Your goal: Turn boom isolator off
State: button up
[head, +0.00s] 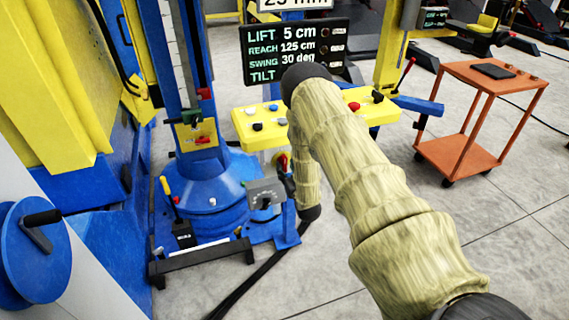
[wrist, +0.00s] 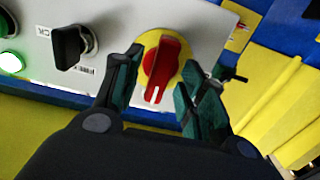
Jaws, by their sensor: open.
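A red rotary switch knob (wrist: 168,62) on a round yellow backing shows in the wrist view, on a light grey panel (wrist: 110,20). I take it for the boom isolator; I see no readable name on it. A white mark on the knob points toward the bottom of the picture. My gripper (wrist: 162,70) is open, with its two dark green fingers on either side of the knob. Whether either finger touches the knob cannot be told. In the head view my arm covers part of the machine, and I cannot make out the isolator clearly there.
A black handle (wrist: 68,46) and a lit green lamp (wrist: 9,60) sit left of the knob on the panel. In the head view, a yellow control box (head: 258,125) stands behind my arm. An orange trolley (head: 490,75) stands right, with open floor in front.

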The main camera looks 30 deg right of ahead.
jog(key=shift+x, duration=1.4)
grip_shut()
